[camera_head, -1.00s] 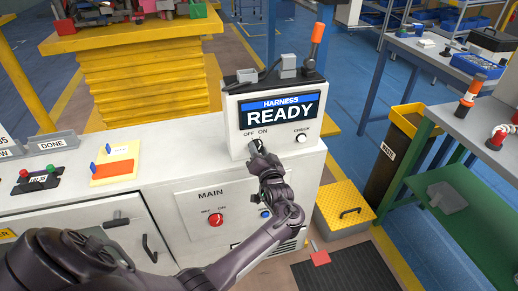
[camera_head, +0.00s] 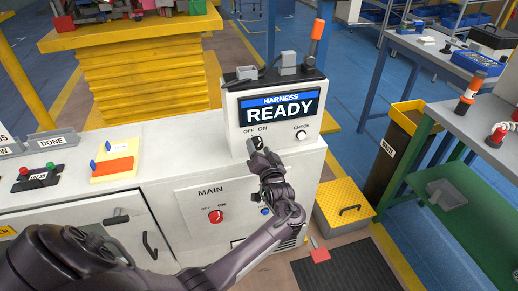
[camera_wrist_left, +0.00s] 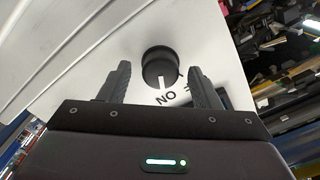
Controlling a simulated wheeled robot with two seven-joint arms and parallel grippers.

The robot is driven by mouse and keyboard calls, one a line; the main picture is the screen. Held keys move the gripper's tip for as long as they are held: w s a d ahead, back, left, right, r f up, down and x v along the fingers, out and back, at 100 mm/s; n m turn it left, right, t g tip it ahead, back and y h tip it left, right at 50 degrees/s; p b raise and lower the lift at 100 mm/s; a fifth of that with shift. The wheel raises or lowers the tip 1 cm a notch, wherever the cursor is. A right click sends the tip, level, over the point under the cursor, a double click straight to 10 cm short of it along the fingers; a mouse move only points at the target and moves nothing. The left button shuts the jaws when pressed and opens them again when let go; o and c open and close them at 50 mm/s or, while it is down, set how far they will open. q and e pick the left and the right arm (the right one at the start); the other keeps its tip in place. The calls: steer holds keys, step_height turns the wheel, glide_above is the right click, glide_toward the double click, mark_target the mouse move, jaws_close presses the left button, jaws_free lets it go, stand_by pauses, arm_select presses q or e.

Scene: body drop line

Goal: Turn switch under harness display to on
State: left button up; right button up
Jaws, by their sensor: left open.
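The harness display (camera_head: 280,112) reads "HARNESS READY" on its white box. Under it is a black rotary switch (camera_head: 257,141) below the labels OFF and ON, partly covered by my left gripper (camera_head: 259,152). In the left wrist view the round knob (camera_wrist_left: 160,66) shows between and ahead of the two fingers of my left gripper (camera_wrist_left: 160,72). The fingers are open, with gaps on both sides of the knob. The knob's white mark points toward the ON lettering, which appears upside down there.
A white CHECK button (camera_head: 301,135) sits right of the switch. Below is the MAIN panel with a red knob (camera_head: 216,216) and a blue button (camera_head: 265,211). A yellow step box (camera_head: 344,204) stands at the right. A black-and-orange signal light (camera_head: 316,40) rises behind the display.

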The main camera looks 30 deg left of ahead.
arm_select(q)
steer(key=v, duration=0.7)
steer(key=shift+s, duration=0.1)
steer(key=s+d+f+m+g+h, duration=0.1)
steer(key=s+d+f+m+h, duration=0.2)
steer(key=f, duration=0.8)
steer(key=s+d+f+g+h, duration=0.1)
steer(key=s+f+h, duration=0.35)
steer(key=f, duration=0.75)
steer(key=s+d+f+m+g+h, duration=0.1)
steer(key=s+f+m+h, duration=0.1)
steer(key=s+f, duration=0.65)
steer(key=s+d+f+g+h, duration=0.1)
steer(key=s+f+g, duration=0.1)
steer(key=s+f, duration=0.4)
steer(key=s+d+f+g+h, duration=0.2)
steer(key=s+f, duration=0.5)
steer(key=s, duration=0.7)
steer(key=s+d+f+g+h, duration=0.1)
steer(key=s+f+g, duration=0.2)
steer(key=s+f, duration=0.3)
steer(key=s, duration=0.5)
steer(key=shift+d+g, duration=0.2)
steer(key=shift+g, duration=0.1)
steer(key=shift+w+f, duration=0.1)
